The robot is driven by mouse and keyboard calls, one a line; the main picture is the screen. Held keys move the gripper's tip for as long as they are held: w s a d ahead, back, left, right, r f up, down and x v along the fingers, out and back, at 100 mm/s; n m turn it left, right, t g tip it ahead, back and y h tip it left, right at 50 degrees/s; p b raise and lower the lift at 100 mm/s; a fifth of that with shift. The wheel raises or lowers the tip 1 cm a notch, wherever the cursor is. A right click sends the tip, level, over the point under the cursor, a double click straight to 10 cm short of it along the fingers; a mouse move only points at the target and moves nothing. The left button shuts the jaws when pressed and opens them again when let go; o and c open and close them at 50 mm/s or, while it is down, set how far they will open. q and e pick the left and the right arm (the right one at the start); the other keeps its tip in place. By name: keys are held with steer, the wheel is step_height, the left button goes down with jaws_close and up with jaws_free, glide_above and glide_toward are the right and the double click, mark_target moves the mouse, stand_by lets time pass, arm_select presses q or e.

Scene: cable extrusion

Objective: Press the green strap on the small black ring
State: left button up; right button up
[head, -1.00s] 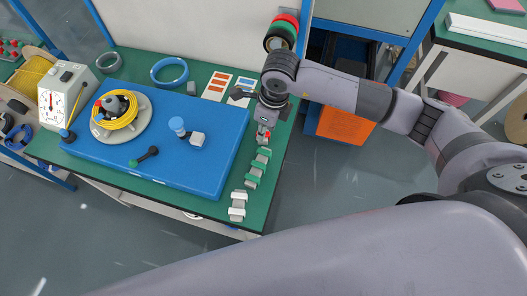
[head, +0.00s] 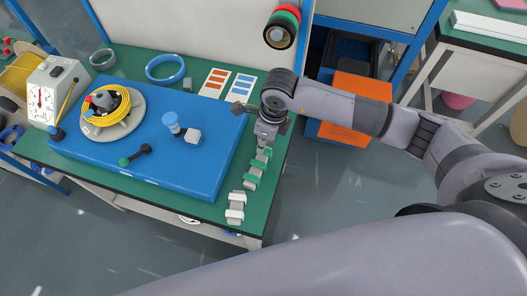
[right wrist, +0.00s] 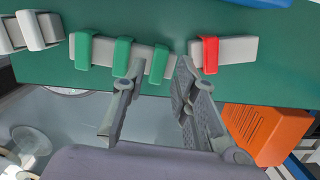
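Green straps sit on pale blocks in a row along the table's right edge; one green strap (head: 250,180) shows in the head view. In the right wrist view a green strap (right wrist: 160,62) lies just beyond the gap between my fingertips, with other green straps (right wrist: 122,58) to its left and a red strap (right wrist: 210,54) to its right. My right gripper (right wrist: 156,76) is open, with nothing between its fingers. In the head view the right gripper (head: 266,139) is over the row's far end. I cannot make out a small black ring. My left gripper is out of view.
A blue board (head: 210,165) carries a turntable with a yellow cable coil (head: 108,108), a blue-capped post (head: 171,122) and a green-tipped black handle (head: 134,156). A blue ring (head: 165,69) and a grey ring (head: 103,59) lie behind. An orange box (head: 362,88) stands right of the table.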

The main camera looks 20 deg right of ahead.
steer(key=shift+f+b, duration=1.3)
steer(key=shift+f, duration=0.05)
steer(key=shift+r, duration=0.2)
stand_by(0.4)
steer(key=shift+c, duration=0.6)
jaws_close()
step_height(320, 180, up, 8)
steer(key=p, duration=0.4)
steer(key=shift+p, duration=0.35)
